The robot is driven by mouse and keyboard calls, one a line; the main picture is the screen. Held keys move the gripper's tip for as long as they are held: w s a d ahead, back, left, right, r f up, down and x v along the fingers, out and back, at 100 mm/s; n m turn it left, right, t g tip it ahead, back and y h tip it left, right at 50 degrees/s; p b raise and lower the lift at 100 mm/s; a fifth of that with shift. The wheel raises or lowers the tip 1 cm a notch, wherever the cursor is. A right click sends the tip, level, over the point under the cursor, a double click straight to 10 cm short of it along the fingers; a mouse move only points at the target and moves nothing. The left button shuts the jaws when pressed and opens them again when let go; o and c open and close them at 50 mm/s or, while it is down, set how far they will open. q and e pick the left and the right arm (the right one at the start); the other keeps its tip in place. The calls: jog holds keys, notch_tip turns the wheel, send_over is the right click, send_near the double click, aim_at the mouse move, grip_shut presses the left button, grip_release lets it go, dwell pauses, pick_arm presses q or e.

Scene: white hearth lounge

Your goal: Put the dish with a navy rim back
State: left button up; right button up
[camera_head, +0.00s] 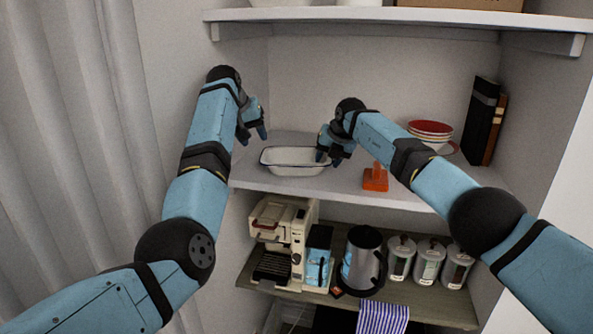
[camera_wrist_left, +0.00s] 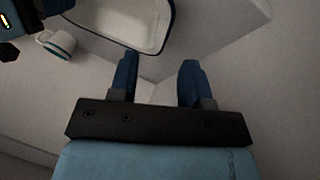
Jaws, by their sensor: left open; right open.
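The white rectangular dish with a navy rim (camera_head: 293,171) sits on the middle shelf (camera_head: 345,190), toward its left end. The dish also shows at the top of the left wrist view (camera_wrist_left: 140,28), cut off by the frame edge. My left gripper (camera_head: 258,130) is open and empty, above and left of the dish, apart from it. Its two fingers show spread in the left wrist view (camera_wrist_left: 158,78), with nothing between them. My right gripper (camera_head: 327,152) is open at the dish's right end; whether it touches the rim I cannot tell.
An orange object (camera_head: 375,178) stands right of the dish. Red-rimmed bowls (camera_head: 431,129) and upright books (camera_head: 483,120) are farther right. The lower shelf holds a coffee machine (camera_head: 299,235), a pitcher (camera_head: 362,262) and canisters (camera_head: 428,262). A white mug (camera_wrist_left: 57,43) shows in the wrist view. An upper shelf (camera_head: 380,14) overhangs.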

jog(key=shift+d+r, duration=0.1)
jog(key=shift+r, duration=0.15)
pick_arm(q)
jog(key=v, duration=0.2)
jog(key=shift+s+a+r, duration=0.1)
jog(key=shift+r, duration=0.15)
pick_arm(e)
jog(key=v, duration=1.1)
jog(key=shift+s+r, duration=0.15)
jog(key=shift+s, duration=0.1)
jog(key=shift+d, duration=0.1)
